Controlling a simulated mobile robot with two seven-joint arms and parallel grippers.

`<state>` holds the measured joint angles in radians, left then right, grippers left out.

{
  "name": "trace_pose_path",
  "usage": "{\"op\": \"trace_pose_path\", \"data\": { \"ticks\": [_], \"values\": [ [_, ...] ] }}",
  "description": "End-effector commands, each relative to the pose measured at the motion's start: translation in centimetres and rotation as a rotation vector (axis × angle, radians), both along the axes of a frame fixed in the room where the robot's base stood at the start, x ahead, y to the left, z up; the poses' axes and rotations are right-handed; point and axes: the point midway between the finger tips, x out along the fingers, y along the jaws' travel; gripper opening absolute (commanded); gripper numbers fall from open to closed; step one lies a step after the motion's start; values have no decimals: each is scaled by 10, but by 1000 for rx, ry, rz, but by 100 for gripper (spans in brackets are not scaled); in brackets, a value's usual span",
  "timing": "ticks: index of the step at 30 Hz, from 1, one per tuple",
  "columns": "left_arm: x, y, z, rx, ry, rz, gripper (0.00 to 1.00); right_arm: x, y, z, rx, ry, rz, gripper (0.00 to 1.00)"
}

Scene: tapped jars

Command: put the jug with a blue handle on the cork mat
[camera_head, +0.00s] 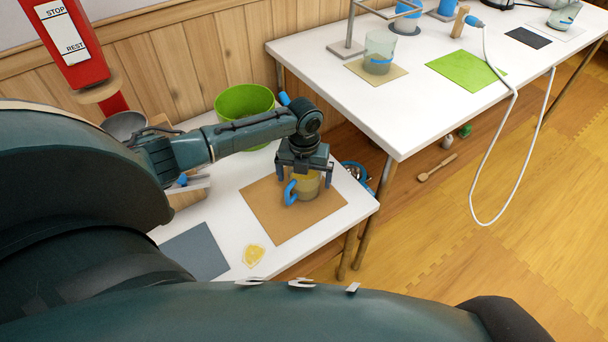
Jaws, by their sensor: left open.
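The jug (309,187) with a blue handle (290,193) stands upright on the brown cork mat (275,226), near the mat's back right part. The jug looks glassy with a yellowish tint. Its handle points to the left and toward me. My left gripper (304,182) is right above the jug, pointing down, open, with one finger on each side of it. The gripper hides the jug's top. I cannot tell whether the fingers touch it. My right gripper does not show.
On the same white table are a green bowl (243,101), a grey-blue mat (196,250) and a yellow piece (253,255). The other table (420,115) holds a glass jar (379,48), a green mat (464,70) and a hanging white cable (513,110). A wooden spoon (437,167) lies on the floor.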

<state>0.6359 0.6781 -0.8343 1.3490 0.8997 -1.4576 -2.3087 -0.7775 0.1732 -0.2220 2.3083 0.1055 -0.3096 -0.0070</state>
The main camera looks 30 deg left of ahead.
Motion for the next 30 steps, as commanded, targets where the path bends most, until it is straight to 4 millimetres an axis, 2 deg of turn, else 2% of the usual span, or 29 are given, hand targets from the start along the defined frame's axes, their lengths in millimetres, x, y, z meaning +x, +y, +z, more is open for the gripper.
{"op": "trace_pose_path", "data": {
  "ticks": [5,15,21,23,26,29,30],
  "values": [
    [1,1,21,1,-4,0,98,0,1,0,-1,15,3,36],
    [1,0,93,1,-4,0,98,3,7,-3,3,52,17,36],
    [1,0,118,-1,-1,1,98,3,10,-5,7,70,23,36],
    [0,-1,119,-3,-2,5,98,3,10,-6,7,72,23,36],
    [-5,-16,107,-30,-20,49,98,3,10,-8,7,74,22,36],
    [-16,-53,77,-109,-68,178,98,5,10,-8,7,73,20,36],
    [-24,-72,63,-160,-90,257,98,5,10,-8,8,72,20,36]
  ]
}}
